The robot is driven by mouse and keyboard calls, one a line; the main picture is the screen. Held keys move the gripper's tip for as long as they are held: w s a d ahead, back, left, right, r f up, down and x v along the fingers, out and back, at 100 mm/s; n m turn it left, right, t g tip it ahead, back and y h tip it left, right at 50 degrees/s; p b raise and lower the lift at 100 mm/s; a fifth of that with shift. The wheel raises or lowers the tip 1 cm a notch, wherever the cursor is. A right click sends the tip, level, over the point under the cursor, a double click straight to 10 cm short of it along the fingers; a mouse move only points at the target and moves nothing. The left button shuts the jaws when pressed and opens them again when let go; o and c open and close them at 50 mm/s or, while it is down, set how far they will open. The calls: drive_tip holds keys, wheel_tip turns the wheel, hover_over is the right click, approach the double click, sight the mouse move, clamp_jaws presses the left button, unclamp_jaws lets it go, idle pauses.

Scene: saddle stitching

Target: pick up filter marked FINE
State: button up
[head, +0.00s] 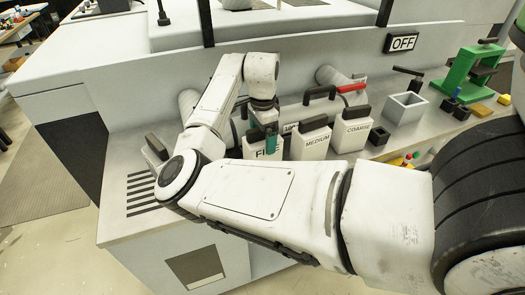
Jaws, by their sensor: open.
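The filter marked FINE (250,151) is a white block standing at the left of a row of filters on the grey counter. Its lower part is hidden behind my forearm, and its label is partly covered. My gripper (264,136) is pointed down at the top of this filter, with a teal finger in front of its face. The jaws are open. I cannot tell whether the fingers touch the filter. The MEDIUM filter (311,146) and the COARSE filter (351,137) stand to its right, each with a dark handle on top.
An open grey box (405,108) and a green press-like stand (470,72) are farther right. A slotted vent (145,192) is at the counter's left.

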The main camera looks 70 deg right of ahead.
drive_tip(key=c, duration=1.8)
